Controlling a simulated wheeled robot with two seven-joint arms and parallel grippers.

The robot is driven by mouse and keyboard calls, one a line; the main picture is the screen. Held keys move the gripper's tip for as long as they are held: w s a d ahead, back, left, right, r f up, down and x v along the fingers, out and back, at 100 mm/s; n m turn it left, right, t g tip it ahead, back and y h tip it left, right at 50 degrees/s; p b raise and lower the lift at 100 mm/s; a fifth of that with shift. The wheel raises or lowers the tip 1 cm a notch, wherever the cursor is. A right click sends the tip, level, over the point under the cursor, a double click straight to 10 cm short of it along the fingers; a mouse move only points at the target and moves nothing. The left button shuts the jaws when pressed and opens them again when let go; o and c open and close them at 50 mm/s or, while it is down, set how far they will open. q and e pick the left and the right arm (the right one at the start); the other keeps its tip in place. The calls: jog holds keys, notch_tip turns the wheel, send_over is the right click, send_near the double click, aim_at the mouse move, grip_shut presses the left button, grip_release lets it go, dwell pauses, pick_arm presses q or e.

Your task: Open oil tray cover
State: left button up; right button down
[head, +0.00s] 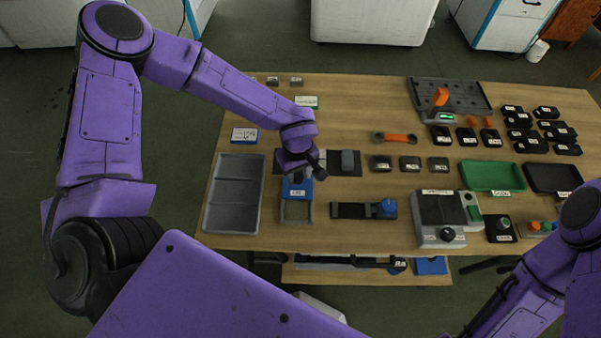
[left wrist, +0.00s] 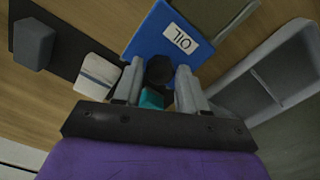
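The blue oil tray cover (head: 299,192) carries a white "OIL" label and lies at the back part of a small grey tray (head: 297,220), whose front part shows uncovered in the head view. In the left wrist view the cover (left wrist: 150,38) fills the upper middle, with a dark knob (left wrist: 160,70) at its near side. My left gripper (head: 302,176) is directly over the cover's back end. Its fingers (left wrist: 160,88) stand apart on either side of the knob, with a gap visible. A small teal piece shows between them. My right gripper is outside both views.
A large grey two-part tray (head: 234,195) stands left of the oil tray. A black mat with a grey block (head: 347,161) lies to the right, with a whitish striped block (left wrist: 97,75) close to my fingers. A black strip with a blue knob (head: 388,207) is right of the tray.

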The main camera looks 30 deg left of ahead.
aim_at(298, 176)
pick_arm(q)
jog(key=shift+o, duration=0.9)
notch_tip(298, 176, up, 10)
jog(key=shift+r, duration=0.25)
